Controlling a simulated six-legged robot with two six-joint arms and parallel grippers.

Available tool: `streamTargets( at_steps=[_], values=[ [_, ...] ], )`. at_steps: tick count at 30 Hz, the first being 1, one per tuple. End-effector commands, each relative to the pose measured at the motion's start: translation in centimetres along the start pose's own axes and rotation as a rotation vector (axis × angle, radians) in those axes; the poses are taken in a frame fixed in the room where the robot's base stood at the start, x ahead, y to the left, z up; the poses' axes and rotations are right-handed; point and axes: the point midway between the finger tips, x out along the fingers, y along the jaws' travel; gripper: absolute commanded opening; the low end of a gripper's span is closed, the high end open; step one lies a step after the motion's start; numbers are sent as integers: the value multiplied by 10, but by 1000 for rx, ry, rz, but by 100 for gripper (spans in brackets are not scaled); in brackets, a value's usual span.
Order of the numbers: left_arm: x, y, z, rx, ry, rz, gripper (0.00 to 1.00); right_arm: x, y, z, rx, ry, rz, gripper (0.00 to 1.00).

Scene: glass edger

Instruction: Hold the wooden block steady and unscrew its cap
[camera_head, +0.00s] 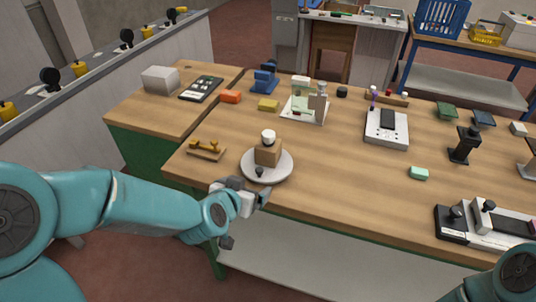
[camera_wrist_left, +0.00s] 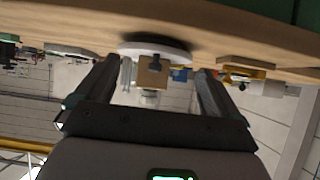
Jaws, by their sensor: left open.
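The wooden block (camera_head: 267,155) stands upright on a round pale plate (camera_head: 283,174) near the table's front edge. Its white cap (camera_head: 268,137) sits on top, with a dark band below. A small dark knob (camera_head: 259,172) shows at the plate's front. My left gripper (camera_head: 252,192) is open and empty, just in front of the plate at the table edge. In the left wrist view, which is upside down, the block (camera_wrist_left: 152,72) and its cap (camera_wrist_left: 149,97) show between the open fingers (camera_wrist_left: 158,68), beyond them and not touched. My right gripper is out of view.
A wooden holder with brass-coloured parts (camera_head: 206,150) lies left of the plate. A green block (camera_head: 419,173) lies to the right.

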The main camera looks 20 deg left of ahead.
Motion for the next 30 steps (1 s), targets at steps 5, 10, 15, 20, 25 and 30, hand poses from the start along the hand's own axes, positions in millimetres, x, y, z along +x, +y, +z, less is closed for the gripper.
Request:
streamTargets(
  at_steps=[5,10,15,20,25,30],
  values=[
    [-33,1,-55,-13,165,-5,96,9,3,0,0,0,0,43],
    [-21,2,-66,-14,185,-3,96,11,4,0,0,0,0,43],
    [20,2,-72,-15,183,-3,96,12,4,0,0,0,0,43],
    [52,2,-79,-15,183,-3,96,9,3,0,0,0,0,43],
    [69,2,-82,-16,184,-3,96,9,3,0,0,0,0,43],
    [87,2,-81,-15,182,-3,96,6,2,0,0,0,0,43]
  ],
)
